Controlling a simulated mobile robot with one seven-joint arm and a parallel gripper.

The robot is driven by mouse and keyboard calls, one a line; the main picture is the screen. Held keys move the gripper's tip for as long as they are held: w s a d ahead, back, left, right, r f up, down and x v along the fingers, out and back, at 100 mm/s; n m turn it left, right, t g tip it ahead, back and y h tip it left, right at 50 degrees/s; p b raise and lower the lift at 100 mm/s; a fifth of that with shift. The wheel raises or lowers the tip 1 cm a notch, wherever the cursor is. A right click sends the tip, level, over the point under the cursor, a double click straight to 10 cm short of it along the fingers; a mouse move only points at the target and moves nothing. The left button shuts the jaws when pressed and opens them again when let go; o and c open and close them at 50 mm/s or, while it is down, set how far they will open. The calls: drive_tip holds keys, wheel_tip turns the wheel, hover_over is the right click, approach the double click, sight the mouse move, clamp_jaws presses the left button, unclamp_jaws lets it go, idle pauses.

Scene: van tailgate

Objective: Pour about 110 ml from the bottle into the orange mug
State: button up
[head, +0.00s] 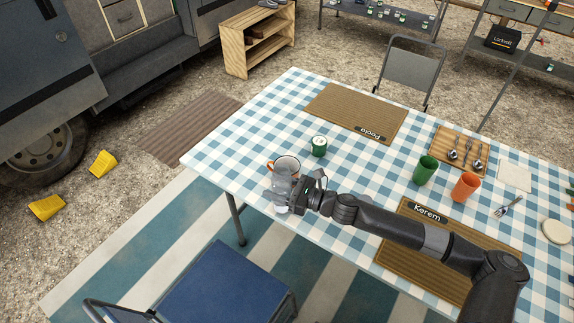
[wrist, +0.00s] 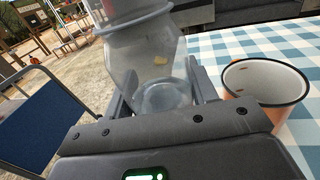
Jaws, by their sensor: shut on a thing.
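The clear bottle (head: 281,192) is held in my gripper (head: 292,196) at the near edge of the table. In the wrist view the bottle (wrist: 145,60) stands between the two fingers, see-through; I cannot tell how much liquid is in it. The orange mug (wrist: 264,98), white inside with a dark rim, stands upright just to the right of the bottle in the wrist view. In the head view the mug (head: 287,162) is right behind the bottle, partly hidden by it. No stream of liquid shows between them.
A blue chair (head: 225,290) stands at the near side. The table's left end is clear.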

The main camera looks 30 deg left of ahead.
drive_tip(key=shift+w+m, duration=0.1)
drive_tip(key=shift+m, duration=0.2)
drive_tip(key=shift+w+a+m+h, duration=0.15)
drive_tip(key=shift+m+h, duration=0.25)
drive_tip(key=shift+m, duration=0.9)
drive_tip(key=m, duration=0.2)
drive_tip(key=w+m+h, duration=0.1)
drive_tip(key=shift+a+f+g+p, duration=0.2)
drive_tip(key=shift+f+g+p, duration=0.1)
drive_tip(key=shift+p, duration=0.05)
drive_tip(key=shift+f+m, duration=0.35)
drive_tip(key=shift+m, duration=0.55)
drive_tip(key=shift+s+d+f+m+g+h, duration=0.15)
drive_tip(key=shift+s+f+m+g+h, duration=0.25)
drive_tip(key=shift+m, duration=0.3)
drive_tip(key=shift+s+d+r+m+g+h+p, duration=0.1)
drive_tip(key=shift+r+m+g+h+p, duration=0.15)
drive_tip(key=shift+m, duration=0.4)
drive_tip(key=shift+s+d+r+m+g+h+p, duration=0.15)
drive_tip(key=shift+r+m, duration=0.15)
drive_tip(key=shift+m, duration=0.35)
drive_tip(key=shift+w+a, duration=0.1)
drive_tip(key=shift+w+a+r+m+p, duration=0.25)
drive_tip(key=shift+w+r+m+p, duration=0.2)
drive_tip(key=shift+r+m, duration=0.25)
drive_tip(key=shift+w+r+m+g+h, duration=0.1)
drive_tip(key=shift+r+m+g+h, duration=0.35)
drive_tip(key=shift+r+m, duration=0.2)
